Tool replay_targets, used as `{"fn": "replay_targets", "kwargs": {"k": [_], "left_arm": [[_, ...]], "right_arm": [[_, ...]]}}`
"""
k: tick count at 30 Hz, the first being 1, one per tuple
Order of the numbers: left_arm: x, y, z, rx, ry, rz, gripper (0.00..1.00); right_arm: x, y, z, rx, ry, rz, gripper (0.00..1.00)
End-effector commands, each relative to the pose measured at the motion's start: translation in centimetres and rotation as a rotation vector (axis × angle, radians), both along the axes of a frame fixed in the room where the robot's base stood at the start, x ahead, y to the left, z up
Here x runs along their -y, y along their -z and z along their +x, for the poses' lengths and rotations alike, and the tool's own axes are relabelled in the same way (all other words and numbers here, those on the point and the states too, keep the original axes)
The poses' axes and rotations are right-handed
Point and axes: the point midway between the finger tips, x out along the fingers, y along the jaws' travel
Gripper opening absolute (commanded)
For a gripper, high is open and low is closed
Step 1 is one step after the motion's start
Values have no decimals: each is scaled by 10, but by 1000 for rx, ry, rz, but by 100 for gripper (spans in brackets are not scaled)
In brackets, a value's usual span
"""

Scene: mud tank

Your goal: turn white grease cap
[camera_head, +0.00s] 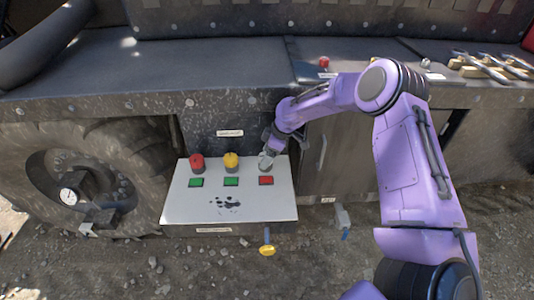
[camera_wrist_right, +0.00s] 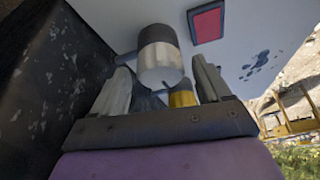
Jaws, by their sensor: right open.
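The white grease cap (camera_head: 265,160) stands on the panel's right side, partly covered by my right gripper (camera_head: 272,143). In the right wrist view the white cap (camera_wrist_right: 160,66) has a dark collar and sits between the tips of my open right gripper (camera_wrist_right: 162,76). The fingers stand on either side of it, with a visible gap on each side. A yellow cap (camera_head: 231,160) and a red cap (camera_head: 197,162) stand to its left. The yellow cap (camera_wrist_right: 182,97) also shows behind the fingers in the wrist view. My left gripper is out of view.
The light panel (camera_head: 185,208) carries two green squares (camera_head: 231,181) and a red square (camera_head: 266,180) below the caps, plus dark splatter. A large wheel (camera_head: 75,180) is left of it. Tools (camera_head: 490,66) lie on the ledge at upper right. A yellow-headed valve (camera_head: 267,250) is below the panel.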

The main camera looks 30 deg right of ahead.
Motion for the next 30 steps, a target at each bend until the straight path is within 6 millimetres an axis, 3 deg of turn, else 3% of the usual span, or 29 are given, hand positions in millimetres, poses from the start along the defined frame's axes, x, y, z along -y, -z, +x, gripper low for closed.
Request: {"fn": "replay_targets", "kwargs": {"k": [5, 10, 11, 22, 30], "left_arm": [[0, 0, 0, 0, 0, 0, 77], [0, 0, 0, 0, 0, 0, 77], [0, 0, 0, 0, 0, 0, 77], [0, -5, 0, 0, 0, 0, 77], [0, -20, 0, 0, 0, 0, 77]], "right_arm": [[0, 0, 0, 0, 0, 0, 77], [0, 0, 0, 0, 0, 0, 25], [0, 0, 0, 0, 0, 0, 21], [0, -2, -1, -1, 52, -1, 21], [-1, -3, -2, -2, 233, -2, 21]]}}
